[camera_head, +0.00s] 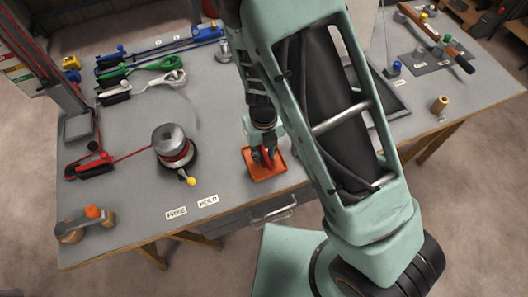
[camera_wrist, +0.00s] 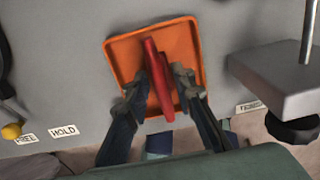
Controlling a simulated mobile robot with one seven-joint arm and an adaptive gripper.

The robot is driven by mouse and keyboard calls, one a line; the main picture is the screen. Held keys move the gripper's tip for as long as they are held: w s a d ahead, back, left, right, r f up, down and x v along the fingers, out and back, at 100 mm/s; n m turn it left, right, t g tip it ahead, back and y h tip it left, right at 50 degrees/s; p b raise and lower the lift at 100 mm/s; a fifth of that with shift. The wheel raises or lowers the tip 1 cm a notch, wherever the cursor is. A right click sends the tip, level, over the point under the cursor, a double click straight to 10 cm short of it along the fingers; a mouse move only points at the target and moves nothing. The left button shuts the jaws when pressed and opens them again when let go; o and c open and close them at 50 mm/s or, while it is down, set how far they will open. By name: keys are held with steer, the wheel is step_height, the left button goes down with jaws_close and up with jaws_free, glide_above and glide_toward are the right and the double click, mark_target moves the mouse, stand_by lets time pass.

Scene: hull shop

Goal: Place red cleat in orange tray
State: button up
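The red cleat (camera_wrist: 158,82) is between the two fingers of my gripper (camera_wrist: 160,78) in the wrist view, its long side running up and down the picture. The fingers appear to close on its sides. The orange tray (camera_wrist: 190,36) lies flat on the grey bench, directly beneath the cleat and fingertips. In the head view, my gripper (camera_head: 265,149) points down over the orange tray (camera_head: 252,174), with the red cleat (camera_head: 267,158) at its tips. I cannot tell whether the cleat touches the tray floor.
A winch drum (camera_head: 172,143) with a red line stands left of the tray. FREE and HOLD labels (camera_head: 208,200) lie near the front edge. Clutches with green, white and blue levers (camera_head: 172,80) are at the back left. A grey vise-like block (camera_wrist: 275,82) is right of the tray.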

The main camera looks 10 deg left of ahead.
mark_target(264, 154)
step_height(264, 154, up, 12)
steer(key=p, duration=0.3)
steer(key=shift+r, duration=0.2)
stand_by(0.6)
